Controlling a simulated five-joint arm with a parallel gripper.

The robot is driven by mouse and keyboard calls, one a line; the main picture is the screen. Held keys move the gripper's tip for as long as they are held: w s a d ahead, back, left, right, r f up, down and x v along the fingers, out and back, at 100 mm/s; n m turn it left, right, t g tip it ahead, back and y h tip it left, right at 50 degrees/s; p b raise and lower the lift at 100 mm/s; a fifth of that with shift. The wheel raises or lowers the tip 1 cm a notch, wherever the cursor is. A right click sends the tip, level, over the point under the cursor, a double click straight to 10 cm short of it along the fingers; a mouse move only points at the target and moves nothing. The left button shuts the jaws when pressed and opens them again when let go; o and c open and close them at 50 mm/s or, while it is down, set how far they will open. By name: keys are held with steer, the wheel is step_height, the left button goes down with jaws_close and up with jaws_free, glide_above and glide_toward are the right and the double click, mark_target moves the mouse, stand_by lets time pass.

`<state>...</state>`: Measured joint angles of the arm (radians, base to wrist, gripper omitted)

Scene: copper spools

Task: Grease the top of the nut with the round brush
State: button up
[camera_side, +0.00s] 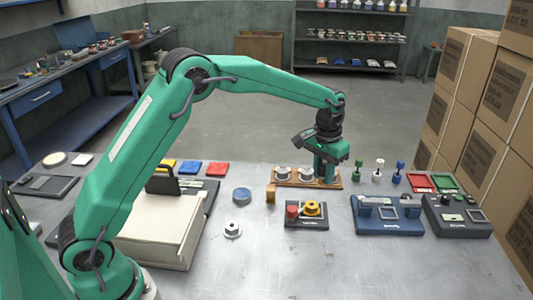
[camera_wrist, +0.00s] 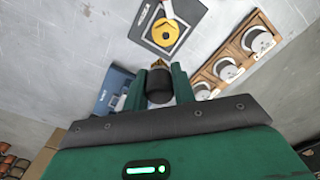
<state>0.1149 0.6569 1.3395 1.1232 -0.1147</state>
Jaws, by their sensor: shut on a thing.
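My gripper (camera_wrist: 159,86) is shut on a dark cylinder with a tan tip, which looks like the round brush (camera_wrist: 158,88). In the side view my gripper (camera_side: 327,178) is over the right part of a wooden rack, and the held brush cannot be made out there. A yellow rounded piece with a dark centre (camera_side: 312,208) sits on a small dark plate in front of the rack. It also shows at the top of the wrist view (camera_wrist: 167,33), apart from the brush tip. It may be the nut, but I cannot tell for certain.
The wooden rack (camera_wrist: 213,78) holds white spools. A red knob (camera_side: 292,211) is beside the yellow piece. A loose silver spool-like piece (camera_side: 232,230) lies left. Blue (camera_side: 388,228) and dark (camera_side: 458,229) devices stand right. Several small upright handles stand behind them. The front table is clear.

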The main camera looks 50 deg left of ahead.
mark_target(314, 204)
steer(key=shift+f, duration=3.65)
steer(key=shift+s+a+f, duration=0.3)
steer(key=shift+s+a, duration=1.1)
steer(key=shift+w+d, duration=1.4)
steer(key=shift+r, duration=4.05)
steer(key=shift+s, duration=0.1)
